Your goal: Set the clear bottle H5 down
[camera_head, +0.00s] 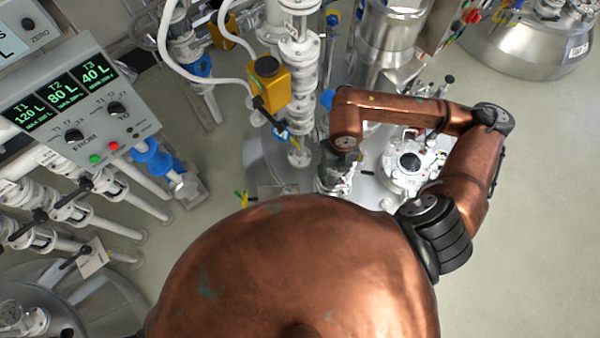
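My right arm reaches in from the right and bends over the steel reactor lid. Its gripper (336,180) points down at the lid's near side, and my own arm and copper body partly cover it. I cannot make out its fingers well enough to tell whether they are open or shut. I cannot make out the clear bottle H5 in this view. My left gripper is not in view.
A control panel (75,105) reading T1 120 L, T2 80 L and T3 40 L stands at left above valved pipes. A yellow device (268,82) hangs by the white pipework. A round port (410,163) sits right of my gripper. Open floor (545,200) lies right.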

